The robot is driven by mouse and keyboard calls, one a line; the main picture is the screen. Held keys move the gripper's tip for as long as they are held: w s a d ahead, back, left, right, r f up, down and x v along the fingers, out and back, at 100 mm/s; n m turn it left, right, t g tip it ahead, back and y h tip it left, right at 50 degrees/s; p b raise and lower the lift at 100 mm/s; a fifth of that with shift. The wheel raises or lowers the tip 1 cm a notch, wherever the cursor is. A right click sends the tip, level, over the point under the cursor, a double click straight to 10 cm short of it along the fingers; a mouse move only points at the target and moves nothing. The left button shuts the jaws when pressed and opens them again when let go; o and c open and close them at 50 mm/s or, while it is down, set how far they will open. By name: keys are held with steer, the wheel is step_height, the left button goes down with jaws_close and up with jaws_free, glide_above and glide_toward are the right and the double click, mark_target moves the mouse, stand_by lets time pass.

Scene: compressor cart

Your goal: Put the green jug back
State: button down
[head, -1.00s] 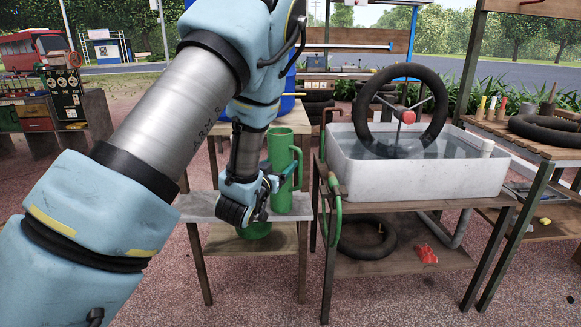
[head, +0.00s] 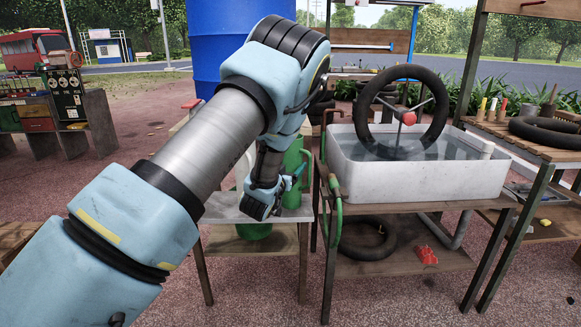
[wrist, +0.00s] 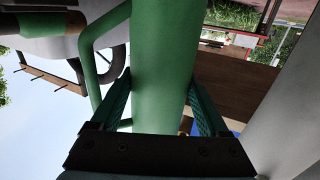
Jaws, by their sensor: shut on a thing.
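The green jug (head: 293,160) is upright at the small grey-topped table (head: 221,207), left of the white water tub. My forearm and wrist hide its left part. I cannot tell whether its base touches the tabletop. My gripper (head: 287,181) is shut on the jug's body in the head view. In the wrist view, the two fingers lie on either side of the green body (wrist: 160,75), with the handle (wrist: 90,75) to the left.
The water tub (head: 400,179) with a black tube and wheel stands close on the right. A green hose (head: 337,215) hangs at its stand's left edge. A blue barrel (head: 215,45) is behind my arm. A green container (head: 254,231) sits on the table's lower shelf.

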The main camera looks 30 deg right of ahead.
steer(key=shift+f, duration=0.1)
jaws_free()
steer(key=v, duration=1.2)
steer(key=shift+b, duration=0.45)
